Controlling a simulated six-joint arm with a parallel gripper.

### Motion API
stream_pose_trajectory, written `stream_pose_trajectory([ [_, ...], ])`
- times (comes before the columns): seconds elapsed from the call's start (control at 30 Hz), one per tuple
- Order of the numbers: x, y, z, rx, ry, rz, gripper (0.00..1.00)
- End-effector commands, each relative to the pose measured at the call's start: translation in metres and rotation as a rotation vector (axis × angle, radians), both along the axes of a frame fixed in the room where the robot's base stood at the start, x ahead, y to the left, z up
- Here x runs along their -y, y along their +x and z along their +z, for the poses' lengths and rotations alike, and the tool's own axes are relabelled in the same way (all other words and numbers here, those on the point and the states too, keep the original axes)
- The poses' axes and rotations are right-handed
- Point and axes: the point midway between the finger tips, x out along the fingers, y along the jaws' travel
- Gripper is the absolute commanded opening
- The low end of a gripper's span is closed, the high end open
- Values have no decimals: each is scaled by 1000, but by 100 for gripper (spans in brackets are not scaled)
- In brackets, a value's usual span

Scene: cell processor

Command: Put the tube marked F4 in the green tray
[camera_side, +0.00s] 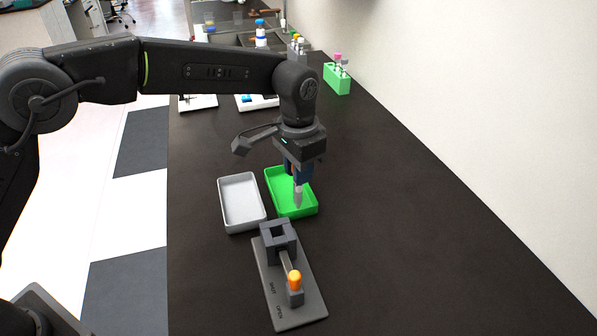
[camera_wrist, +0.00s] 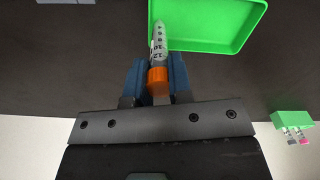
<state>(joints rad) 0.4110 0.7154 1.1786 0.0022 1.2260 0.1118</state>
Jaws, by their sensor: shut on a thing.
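My gripper (camera_wrist: 158,82) is shut on a tube (camera_wrist: 158,48) with an orange cap and printed graduation numbers. The F4 mark cannot be read on it. In the side view the tube (camera_side: 298,195) hangs tip down from my gripper (camera_side: 298,176), over the green tray (camera_side: 313,209). The green tray (camera_wrist: 205,46) also shows at the top of the wrist view, with the tube's tip at its near left part. I cannot tell whether the tip touches the tray. The visible floor of the tray is empty.
An empty grey tray (camera_side: 261,222) stands left of the green one. A dark fixture with an orange knob (camera_side: 294,278) stands in front. A green rack (camera_side: 340,82) with several tubes stands at the back. The bench to the right is clear.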

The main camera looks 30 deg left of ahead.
Motion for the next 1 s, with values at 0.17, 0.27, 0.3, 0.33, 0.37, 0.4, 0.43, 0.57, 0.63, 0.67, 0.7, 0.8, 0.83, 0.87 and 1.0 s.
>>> stream_pose_trajectory([
  [0.17, 0, 0, -11, 1, 0, 0, 0],
  [0.27, 0, 0, -11, 1, 0, 0, 0],
  [0.3, 0, 0, -11, 1, 0, 0, 0],
  [0.33, -1, 0, -11, 1, 0, 0, 0],
  [0.37, 0, 0, -11, 1, 0, 0, 0],
  [0.4, 0, 0, -12, 1, 0, 0, 0],
  [0.43, -1, 0, -13, 1, 0, 0, 0],
  [0.57, -1, 0, -14, 1, 0, 0, 25],
  [0.63, -1, 0, -14, 1, 0, 0, 32],
  [0.67, -1, 0, -14, 1, 0, 0, 35],
  [0.7, -1, 0, -14, 1, 0, 0, 39],
  [0.8, -1, 0, -14, 1, 0, 0, 45],
  [0.83, -1, 0, -14, 1, 0, 0, 45],
  [0.87, -1, 0, -14, 1, 0, 0, 45],
  [1.0, 0, 0, -13, 1, 0, 0, 45],
])
